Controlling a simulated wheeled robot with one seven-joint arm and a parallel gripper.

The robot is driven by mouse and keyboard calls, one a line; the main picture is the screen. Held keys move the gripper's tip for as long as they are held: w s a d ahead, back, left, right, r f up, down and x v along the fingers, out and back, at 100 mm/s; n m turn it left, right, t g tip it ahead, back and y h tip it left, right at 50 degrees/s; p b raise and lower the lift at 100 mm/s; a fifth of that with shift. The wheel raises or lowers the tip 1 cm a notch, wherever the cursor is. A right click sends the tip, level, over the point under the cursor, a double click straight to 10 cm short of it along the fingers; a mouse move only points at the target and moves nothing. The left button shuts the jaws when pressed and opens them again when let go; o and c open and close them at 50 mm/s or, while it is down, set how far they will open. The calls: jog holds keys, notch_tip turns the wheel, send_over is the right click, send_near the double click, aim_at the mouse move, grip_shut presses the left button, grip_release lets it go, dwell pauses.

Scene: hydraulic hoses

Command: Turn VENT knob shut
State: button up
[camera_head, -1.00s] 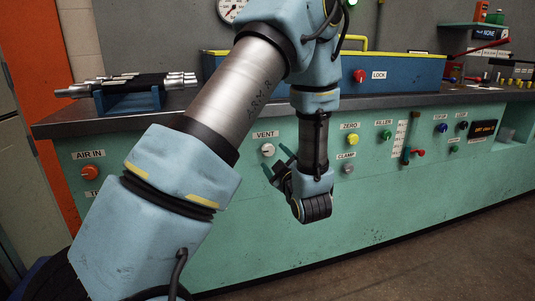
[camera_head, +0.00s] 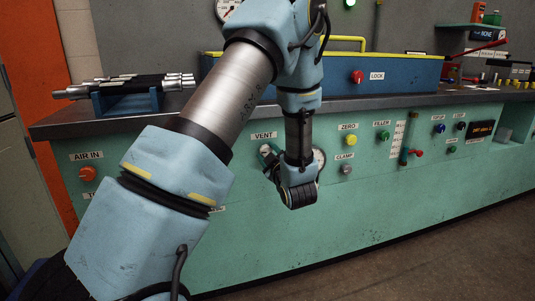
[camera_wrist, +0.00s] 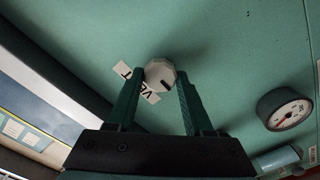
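The VENT knob (camera_wrist: 160,72) is a pale round knob with a dark mark on its face. It sits on the green panel beside its white VENT label (camera_wrist: 150,97), which the left finger partly covers. My gripper (camera_wrist: 161,76) is open, with one dark green finger on each side of the knob and the knob between the fingertips. I cannot tell whether either finger touches it. In the head view my gripper (camera_head: 268,158) is at the panel just under the VENT label (camera_head: 264,135), and it hides much of the knob.
A round gauge (camera_wrist: 284,109) sits on the panel right of my gripper. The ZERO button (camera_head: 348,141), CLAMP knob (camera_head: 346,169) and AIR IN knob (camera_head: 88,174) are on the same panel. A blue box (camera_head: 400,76) with a red LOCK knob stands on the bench. Floor in front is clear.

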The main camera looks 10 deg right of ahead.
grip_shut()
jog(key=shift+f+n+b, duration=0.15)
jog(key=shift+n+b, duration=0.25)
jog(key=shift+b, duration=0.25)
jog(key=n+b, duration=0.1)
jog(key=b, duration=0.1)
jog(key=n+b, duration=0.1)
jog(key=b, duration=0.1)
jog(key=shift+f+n, duration=0.25)
jog(key=shift+n, duration=0.15)
jog(key=n+b, duration=1.4)
jog(key=b, duration=0.9)
jog(key=shift+b, duration=0.4)
jog(key=shift+r+n, duration=0.15)
jog(key=shift+n, duration=0.15)
jog(key=o, duration=0.5)
grip_release()
